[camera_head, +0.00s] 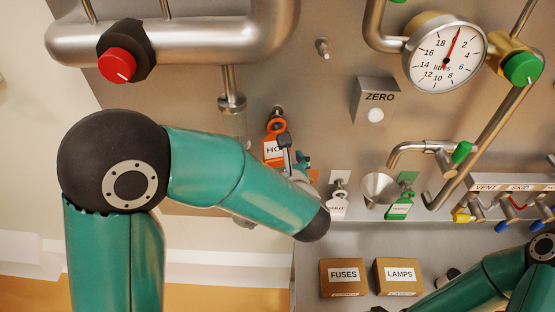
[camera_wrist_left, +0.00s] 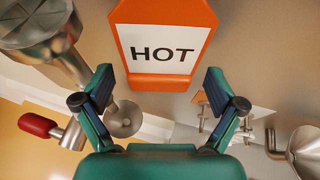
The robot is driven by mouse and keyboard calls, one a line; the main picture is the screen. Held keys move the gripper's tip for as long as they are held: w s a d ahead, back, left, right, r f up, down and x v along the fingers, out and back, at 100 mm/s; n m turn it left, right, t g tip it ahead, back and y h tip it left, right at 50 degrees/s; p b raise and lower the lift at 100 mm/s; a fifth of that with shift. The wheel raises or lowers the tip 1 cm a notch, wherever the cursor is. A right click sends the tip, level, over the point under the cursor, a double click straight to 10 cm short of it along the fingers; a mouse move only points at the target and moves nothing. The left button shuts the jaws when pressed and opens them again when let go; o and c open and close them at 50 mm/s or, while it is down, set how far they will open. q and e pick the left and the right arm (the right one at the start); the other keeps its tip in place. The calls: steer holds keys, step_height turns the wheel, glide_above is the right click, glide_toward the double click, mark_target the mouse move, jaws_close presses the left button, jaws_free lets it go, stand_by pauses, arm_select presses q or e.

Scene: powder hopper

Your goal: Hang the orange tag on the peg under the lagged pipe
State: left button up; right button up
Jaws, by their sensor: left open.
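The orange tag (camera_head: 270,151), with a white face lettered HOT, is upright against the panel, below the thick metal-clad pipe (camera_head: 190,41). Its orange ring is at a short peg (camera_head: 278,110); I cannot tell how far along the peg it sits. In the left wrist view the tag (camera_wrist_left: 164,79) is just beyond and between the fingertips, apart from both. My left gripper (camera_head: 294,158) is open and empty in front of the tag's lower right, and hides part of it. It also shows in the left wrist view (camera_wrist_left: 158,82). My right gripper is out of the frame.
A bare peg (camera_head: 322,46) is up to the right. A ZERO box (camera_head: 378,97), a white tag (camera_head: 338,207), a funnel (camera_head: 378,188) and a green tag (camera_head: 400,205) are to the right. FUSES (camera_head: 343,277) and LAMPS (camera_head: 398,276) boxes are below.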

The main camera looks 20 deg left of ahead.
arm_select(q)
steer(key=v, duration=1.2)
steer(key=s+a+f+n+g+h+p, duration=0.1)
steer(key=s+a+f+n+g, duration=0.2)
steer(key=f, duration=0.5)
steer(key=s+a+f+n+g+h+p, duration=0.1)
steer(key=s+f+n+g, duration=0.1)
steer(key=s+f+g, duration=0.45)
steer(key=s+d+f+n+g+h+p, duration=0.1)
steer(key=s+d+f+n+g+h, duration=0.2)
steer(key=f+n, duration=0.4)
steer(key=s+d+f+n+g+h+p, duration=0.1)
steer(key=s+d+f+n+g+h, duration=0.15)
steer(key=f+n+h, duration=0.5)
steer(key=a+f+n+t, duration=0.1)
steer(key=n, duration=0.3)
steer(key=w+a+n+t+y, duration=0.1)
steer(key=a+n, duration=0.1)
steer(key=n, duration=0.2)
steer(key=w+a+f+n+t+p, duration=0.1)
steer(key=n+t, duration=0.1)
steer(key=n, duration=0.2)
steer(key=shift+w+a+f+n+y, duration=0.1)
steer(key=shift+a+f+n+y, duration=0.15)
steer(key=shift+a+f, duration=0.1)
